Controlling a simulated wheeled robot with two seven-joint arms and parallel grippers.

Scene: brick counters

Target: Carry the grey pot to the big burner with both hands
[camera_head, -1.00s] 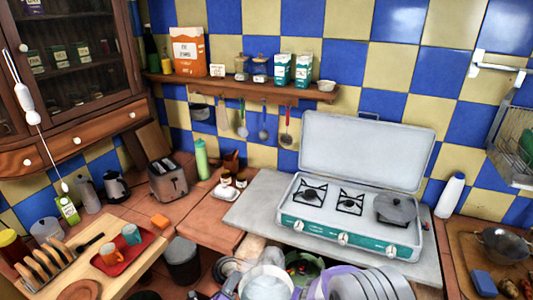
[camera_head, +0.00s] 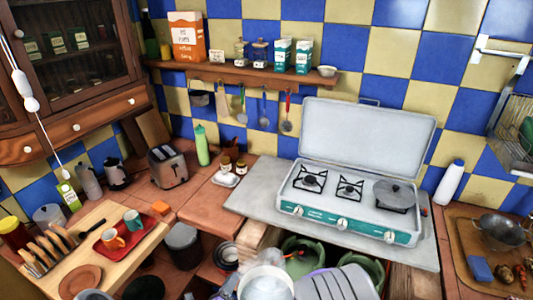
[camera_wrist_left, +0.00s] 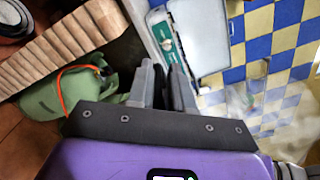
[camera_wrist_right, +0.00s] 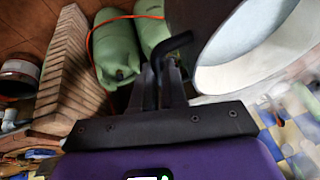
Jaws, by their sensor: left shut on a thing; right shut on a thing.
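My left gripper (camera_wrist_left: 172,85) is shut on a dark handle in the left wrist view. My right gripper (camera_wrist_right: 160,85) is shut on a dark bent handle in the right wrist view. A large round vessel with a dark wall (camera_wrist_right: 203,30) and pale rim is close beside the right fingers; it looks like the grey pot, mostly cut off. The stove (camera_head: 345,221) stands open on the counter. Its left burner (camera_head: 310,181) and middle burner (camera_head: 350,188) are bare.
The stove's raised lid (camera_head: 365,140) stands behind the burners. A white bottle (camera_head: 449,183) is right of the stove. Bare counter (camera_head: 255,195) lies left of it.

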